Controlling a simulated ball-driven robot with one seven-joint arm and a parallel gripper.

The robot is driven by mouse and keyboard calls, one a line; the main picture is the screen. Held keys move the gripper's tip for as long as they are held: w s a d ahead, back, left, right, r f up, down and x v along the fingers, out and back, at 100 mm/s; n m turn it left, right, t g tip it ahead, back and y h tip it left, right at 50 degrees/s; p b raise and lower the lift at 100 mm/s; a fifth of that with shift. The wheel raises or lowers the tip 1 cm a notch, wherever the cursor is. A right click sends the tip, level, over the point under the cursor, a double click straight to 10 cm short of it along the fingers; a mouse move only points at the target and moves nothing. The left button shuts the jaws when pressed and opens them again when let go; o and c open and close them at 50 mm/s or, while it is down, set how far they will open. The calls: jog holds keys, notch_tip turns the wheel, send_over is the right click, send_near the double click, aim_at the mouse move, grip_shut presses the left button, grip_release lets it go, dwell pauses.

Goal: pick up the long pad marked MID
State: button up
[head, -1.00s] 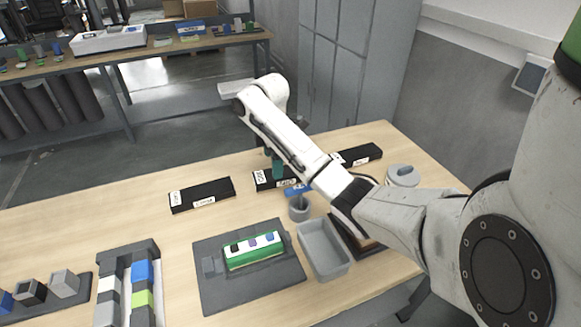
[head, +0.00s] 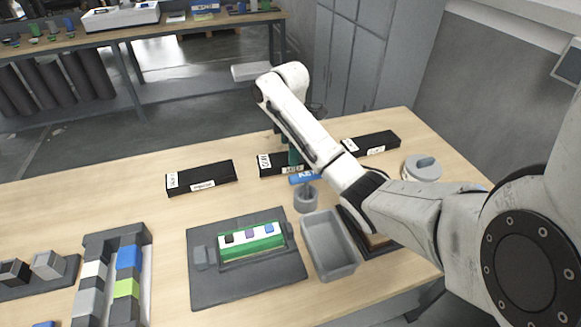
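Three long black pads with white labels lie in a row at the back of the table. The middle pad (head: 278,167) is partly hidden by my arm; its label print is too small to read surely. The left pad (head: 212,176) and the right pad (head: 378,143) lie apart from it. My gripper (head: 295,161), with teal fingers, points down at the right part of the middle pad. The arm hides much of it, so I cannot tell whether the fingers touch the pad or how far apart they are.
A grey cup (head: 306,200) with a blue-topped item stands in front of the middle pad. A grey tray (head: 329,246), a dark board (head: 206,286) with a green block, and a round lidded pot (head: 423,168) stand nearby. Bare table lies around the left pad.

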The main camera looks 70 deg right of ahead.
jog(key=shift+s+f, duration=0.1)
jog(key=shift+f, duration=2.3)
jog(key=shift+c, duration=0.4)
jog(key=c, duration=1.2)
